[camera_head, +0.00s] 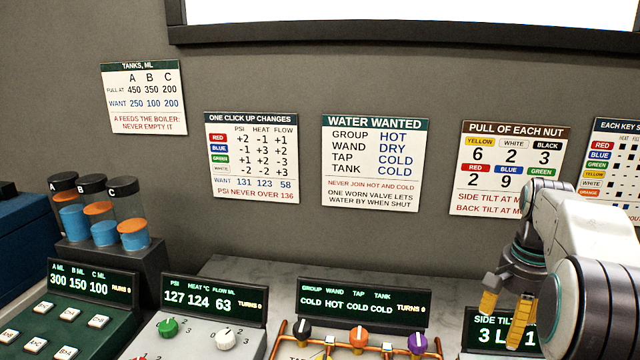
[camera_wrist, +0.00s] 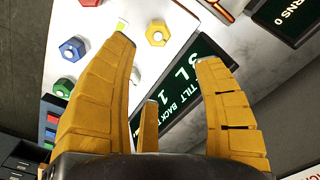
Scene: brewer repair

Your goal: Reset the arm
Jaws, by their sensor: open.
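My arm (camera_head: 590,240) reaches in from the right side of the head view. My gripper (camera_head: 504,305) hangs downward there with its yellow fingers apart, in front of the tilt display (camera_head: 484,330). In the wrist view my gripper (camera_wrist: 165,45) is open, with nothing between its fingers. Beyond the fingers the tilt display (camera_wrist: 205,50) shows, partly hidden by them. A blue nut (camera_wrist: 72,49), a yellow nut (camera_wrist: 157,33) and a green nut (camera_wrist: 64,86) sit on a pale panel beside the fingers.
Displays and knobs line the counter: the tank display (camera_head: 92,285), the PSI display (camera_head: 213,300) and the group display (camera_head: 362,303). Three tanks (camera_head: 103,228) stand at the left. Posters such as the water poster (camera_head: 376,165) hang on the wall. Open air lies left of my gripper.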

